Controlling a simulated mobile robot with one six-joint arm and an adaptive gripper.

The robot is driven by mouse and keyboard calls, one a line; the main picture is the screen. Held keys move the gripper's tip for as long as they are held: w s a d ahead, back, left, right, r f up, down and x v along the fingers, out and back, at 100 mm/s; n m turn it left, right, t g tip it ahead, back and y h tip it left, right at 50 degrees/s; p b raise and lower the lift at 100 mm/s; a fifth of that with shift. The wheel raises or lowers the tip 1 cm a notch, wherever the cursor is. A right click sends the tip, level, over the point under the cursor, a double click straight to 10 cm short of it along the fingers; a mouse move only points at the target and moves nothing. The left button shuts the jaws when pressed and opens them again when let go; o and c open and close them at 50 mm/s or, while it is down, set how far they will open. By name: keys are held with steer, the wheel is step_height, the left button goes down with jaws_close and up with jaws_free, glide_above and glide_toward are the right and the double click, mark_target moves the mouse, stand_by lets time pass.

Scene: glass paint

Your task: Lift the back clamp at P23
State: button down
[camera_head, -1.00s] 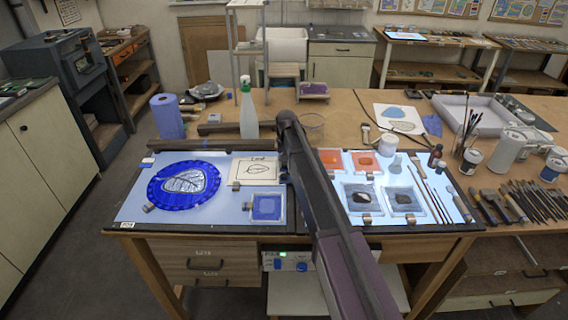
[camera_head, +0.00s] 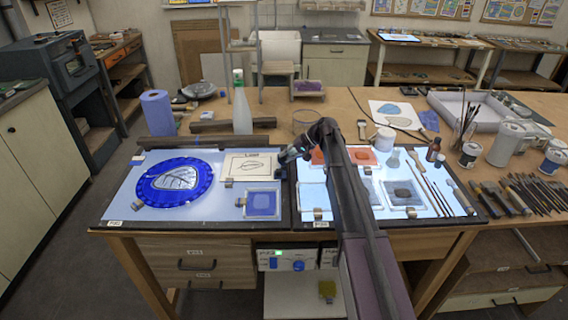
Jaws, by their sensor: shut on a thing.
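My gripper (camera_head: 282,171) reaches down and left over the back middle of the light table, at the gap between its two panels. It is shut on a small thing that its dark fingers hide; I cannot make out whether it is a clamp. Small metal clamps show at the front tile edge (camera_head: 318,213), by the blue tile (camera_head: 240,201), below the leaf drawing (camera_head: 229,182) and by the round blue glass plate (camera_head: 137,205). Small labels on the table's front edge are too small to read surely. My arm hides part of the right panel.
The blue glass plate (camera_head: 176,183) lies on the left panel. A spray bottle (camera_head: 242,112) and dark bars stand behind the table. Orange tiles (camera_head: 362,156), grey tiles (camera_head: 402,194) and brushes lie to the right. Jars and tools crowd the far right.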

steer(key=y+b, duration=0.2)
steer(key=d+f+y+b, duration=0.1)
steer(key=y+b, duration=0.1)
steer(key=b, duration=0.1)
steer(key=shift+d+b, duration=0.1)
steer(key=shift+b, duration=0.2)
steer(key=shift+d+y+b, duration=0.1)
steer(key=shift+y+b, duration=0.4)
steer(key=shift+b, duration=0.2)
steer(key=shift+r, duration=0.15)
steer(key=c, duration=0.5)
jaws_free()
steer(key=shift+r+p, duration=0.25)
steer(key=shift+p, duration=0.25)
